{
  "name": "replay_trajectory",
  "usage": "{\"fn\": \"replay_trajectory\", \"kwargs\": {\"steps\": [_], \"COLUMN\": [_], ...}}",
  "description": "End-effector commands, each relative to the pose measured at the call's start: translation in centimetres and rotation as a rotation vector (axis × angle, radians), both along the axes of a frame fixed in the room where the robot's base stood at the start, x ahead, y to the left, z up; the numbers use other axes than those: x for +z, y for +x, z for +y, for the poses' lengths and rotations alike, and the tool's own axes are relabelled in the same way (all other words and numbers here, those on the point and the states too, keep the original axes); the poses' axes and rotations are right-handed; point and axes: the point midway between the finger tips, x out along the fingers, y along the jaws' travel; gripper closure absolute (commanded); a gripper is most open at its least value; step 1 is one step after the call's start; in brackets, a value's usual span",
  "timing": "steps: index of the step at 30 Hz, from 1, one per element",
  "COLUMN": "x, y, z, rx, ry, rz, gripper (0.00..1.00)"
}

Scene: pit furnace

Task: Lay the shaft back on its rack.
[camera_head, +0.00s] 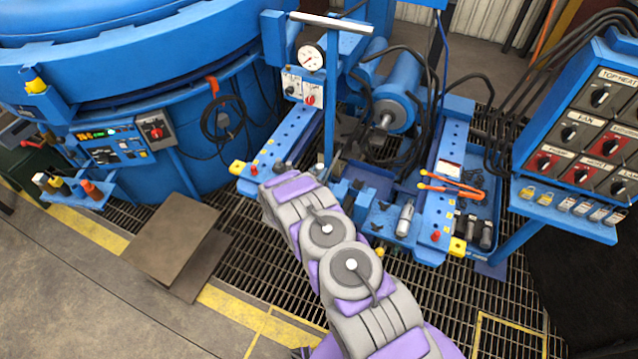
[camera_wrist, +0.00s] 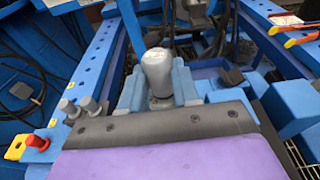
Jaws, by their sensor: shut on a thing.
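A grey-silver cylinder, which I take to be the shaft (camera_wrist: 157,72), shows end-on at the middle of the wrist view. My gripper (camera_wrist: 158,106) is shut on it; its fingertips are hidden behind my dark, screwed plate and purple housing. Blue angled blocks (camera_wrist: 187,84), apparently the rack, stand close on both sides of the cylinder. I cannot tell whether it touches them. In the head view blue blocks (camera_head: 352,192) show just right of my arm's far end. My arm hides the shaft and most of the gripper there.
A red button (camera_wrist: 36,141) and grey pegs (camera_wrist: 90,105) are at left. Orange-handled pliers (camera_head: 452,185) and a silver cylinder (camera_head: 405,218) lie or stand on the right bench. The big blue furnace (camera_head: 120,120) is left, a switch panel (camera_head: 590,130) right. Grating floor is open in front.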

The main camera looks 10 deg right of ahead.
Motion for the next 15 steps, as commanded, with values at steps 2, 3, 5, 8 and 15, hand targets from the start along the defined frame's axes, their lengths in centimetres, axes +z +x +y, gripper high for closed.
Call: {"fn": "replay_trajectory", "kwargs": {"steps": [2,3,5,8,15], "x": [0.8,1.1,1.4,2.1,3.5], "y": [0.1,0.1,0.1,0.1,0.2], "z": [0.0,0.0,0.1,0.1,0.0], "rx": [0.001,0.001,0.002,0.003,0.000], "ry": [-0.001,-0.002,-0.001,0.000,0.000], "rz": [-0.003,-0.003,-0.003,-0.003,-0.006], "gripper": [1.00,1.00,1.00,1.00,1.00]}}
